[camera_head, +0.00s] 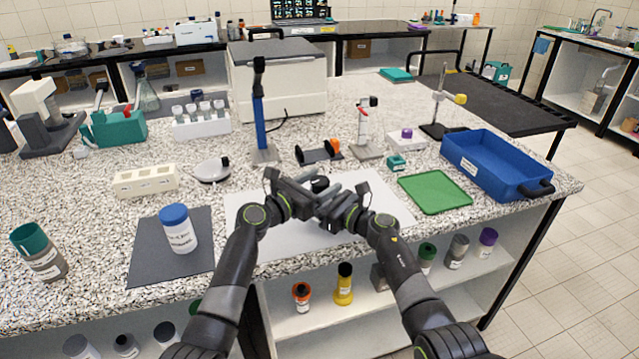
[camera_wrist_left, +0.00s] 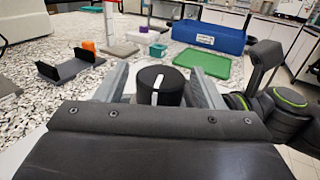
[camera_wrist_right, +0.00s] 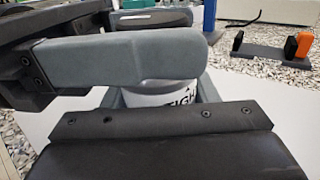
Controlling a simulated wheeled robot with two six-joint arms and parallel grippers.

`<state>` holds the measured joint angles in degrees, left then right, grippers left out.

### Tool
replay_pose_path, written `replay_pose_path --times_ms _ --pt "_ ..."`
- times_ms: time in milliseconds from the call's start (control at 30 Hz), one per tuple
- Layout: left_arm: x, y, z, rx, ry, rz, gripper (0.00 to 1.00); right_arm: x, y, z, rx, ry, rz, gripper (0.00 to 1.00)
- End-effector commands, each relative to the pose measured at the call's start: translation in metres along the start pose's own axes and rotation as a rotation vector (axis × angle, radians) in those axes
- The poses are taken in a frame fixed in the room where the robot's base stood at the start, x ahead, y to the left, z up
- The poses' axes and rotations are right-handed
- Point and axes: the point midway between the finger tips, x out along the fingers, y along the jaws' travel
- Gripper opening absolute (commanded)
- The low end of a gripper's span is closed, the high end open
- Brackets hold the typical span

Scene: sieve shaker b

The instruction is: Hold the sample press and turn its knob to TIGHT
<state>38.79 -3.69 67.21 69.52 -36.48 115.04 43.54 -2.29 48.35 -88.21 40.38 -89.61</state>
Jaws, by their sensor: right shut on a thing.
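The sample press is a white cylinder with a black knob (camera_head: 319,184) on top, standing over the pale mat and mostly hidden by my grippers. The right wrist view shows its white body (camera_wrist_right: 178,95) with part of the word TIGHT. My right gripper (camera_wrist_right: 160,92) is shut on that body. My left gripper (camera_wrist_left: 162,78) is open, its fingers on either side of the knob with small gaps. A left finger crosses in front of the press in the right wrist view.
A green mat (camera_head: 435,192) and a blue tray (camera_head: 495,165) lie to the right. A blue-lidded jar (camera_head: 178,230) stands on a dark mat at left.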

Motion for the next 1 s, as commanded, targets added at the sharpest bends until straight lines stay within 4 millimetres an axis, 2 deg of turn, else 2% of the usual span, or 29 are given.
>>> replay_pose_path --times_ms 33,300,533,1000 --pt "-0.0001 -0.0001 0.0001 0.000 0.000 0.000 0.55 0.0000 0.0000 -0.0001 0.000 0.000 0.000 0.15" --pt "-0.0002 0.0001 0.0000 0.000 0.000 0.000 0.20 -0.0001 -0.0001 -0.0001 0.000 0.000 0.000 0.15" --pt "0.0005 -0.0009 -0.0007 0.000 0.003 0.035 0.19 -0.0001 0.0000 -0.0001 0.000 0.000 0.000 0.15" --pt "0.0002 -0.0004 -0.0029 -0.003 0.008 0.251 0.19 0.0001 0.0007 0.0001 -0.002 -0.001 0.002 0.15"
